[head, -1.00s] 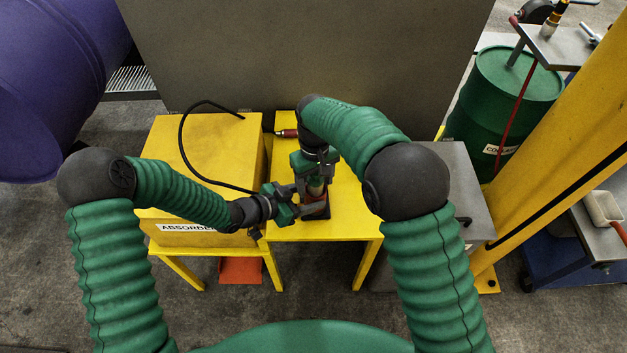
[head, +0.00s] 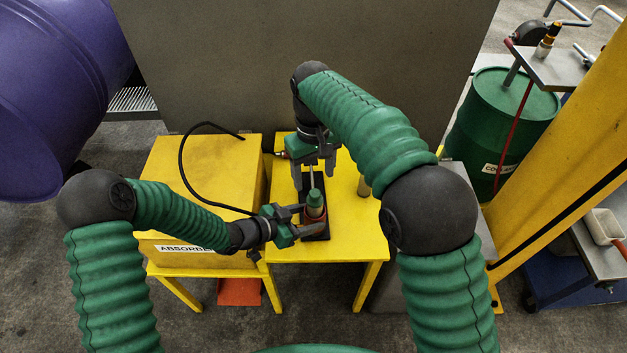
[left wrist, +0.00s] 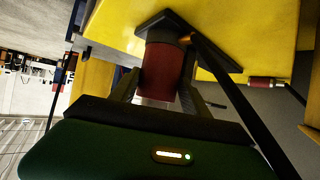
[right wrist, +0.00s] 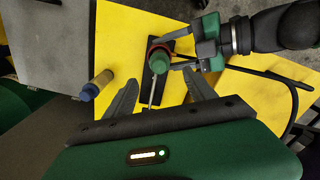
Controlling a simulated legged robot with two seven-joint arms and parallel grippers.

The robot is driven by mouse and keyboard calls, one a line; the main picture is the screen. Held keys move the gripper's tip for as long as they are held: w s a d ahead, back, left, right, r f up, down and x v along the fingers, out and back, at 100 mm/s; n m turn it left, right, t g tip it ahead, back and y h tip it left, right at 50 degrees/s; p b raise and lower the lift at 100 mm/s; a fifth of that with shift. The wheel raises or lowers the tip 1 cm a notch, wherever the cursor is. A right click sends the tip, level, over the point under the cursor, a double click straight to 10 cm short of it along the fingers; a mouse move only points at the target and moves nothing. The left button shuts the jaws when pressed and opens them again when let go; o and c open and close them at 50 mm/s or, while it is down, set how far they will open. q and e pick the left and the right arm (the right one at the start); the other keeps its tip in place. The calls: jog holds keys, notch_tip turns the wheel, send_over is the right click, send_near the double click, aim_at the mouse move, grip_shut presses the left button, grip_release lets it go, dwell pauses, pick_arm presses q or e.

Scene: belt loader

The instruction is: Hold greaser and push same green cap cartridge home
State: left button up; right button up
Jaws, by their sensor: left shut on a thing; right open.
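The greaser's red barrel (left wrist: 160,75) stands upright on a dark base plate (head: 321,232) on the yellow table. My left gripper (head: 309,218) is shut on the barrel from the left side. The green cap (head: 315,198) of a cartridge shows at the top of the barrel; it also shows in the right wrist view (right wrist: 160,61). How deep the cartridge sits is hidden by the cap. My right gripper (head: 314,171) is open and empty, behind and above the cap, not touching it. A thin metal rod (right wrist: 152,93) shows beside the cap.
A tan cartridge with a blue cap (right wrist: 98,85) stands to the right on the yellow table (head: 350,225). A yellow absorbent box (head: 205,165) with a black hose (head: 183,150) is at left. A grey panel (head: 300,40) rises behind.

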aim_at(314, 192)
dwell(0.3)
jog(key=shift+c, duration=1.1)
jog(key=r+m, duration=0.1)
jog(key=m, duration=0.1)
jog(key=shift+s+d+r+m, duration=0.1)
jog(key=shift+r+m, duration=0.3)
jog(key=c, duration=0.5)
jog(key=shift+r+m, duration=0.15)
jog(key=shift+m, duration=0.35)
jog(key=shift+c, duration=1.1)
jog(key=shift+s+f, duration=0.1)
jog(key=shift+f, duration=0.15)
jog(key=shift+c, duration=1.3)
jog(key=shift+f, duration=2.6)
grip_shut()
jog(key=shift+f, duration=0.2)
jog(key=shift+r, duration=0.15)
notch_tip(314, 192, up, 14)
jog(key=shift+r, duration=0.25)
